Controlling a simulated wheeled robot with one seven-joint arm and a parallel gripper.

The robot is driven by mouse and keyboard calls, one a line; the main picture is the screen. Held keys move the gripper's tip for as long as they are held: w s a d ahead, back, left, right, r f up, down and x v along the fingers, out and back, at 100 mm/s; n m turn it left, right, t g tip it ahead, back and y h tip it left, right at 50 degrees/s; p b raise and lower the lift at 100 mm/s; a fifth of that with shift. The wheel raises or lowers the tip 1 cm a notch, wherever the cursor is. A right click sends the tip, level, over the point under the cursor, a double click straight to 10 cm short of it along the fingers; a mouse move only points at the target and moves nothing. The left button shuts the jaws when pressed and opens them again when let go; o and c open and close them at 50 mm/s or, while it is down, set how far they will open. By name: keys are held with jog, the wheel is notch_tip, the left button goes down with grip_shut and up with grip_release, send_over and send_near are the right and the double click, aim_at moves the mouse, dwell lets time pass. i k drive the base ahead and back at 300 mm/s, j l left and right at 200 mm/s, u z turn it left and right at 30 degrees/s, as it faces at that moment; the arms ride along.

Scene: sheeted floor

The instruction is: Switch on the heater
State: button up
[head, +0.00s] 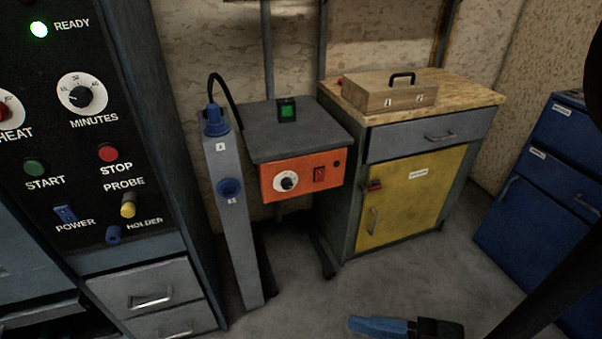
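An orange-fronted unit (301,177) with a grey top stands in the middle; it may be the heater, but no label says so. Its front has a white dial (287,181), a red rocker switch (319,174) and a small dark round part. A green switch in a black housing (287,109) sits on its top. The black panel (95,150) at left has HEAT and MINUTES dials, START and STOP buttons, a POWER switch (66,214) and a lit green READY light. What seems to be my gripper (355,325), blue-tipped, is at the bottom edge, apart from these and partly cut off.
A grey post (232,215) with blue fittings and a black cable stands between panel and orange unit. A yellow-doored cabinet (412,195) carries a wooden box (390,94). Blue cabinets (545,190) stand at right. My dark arm crosses the lower right.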

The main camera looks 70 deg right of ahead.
aim_at(320, 172)
jog(key=z, duration=1.3)
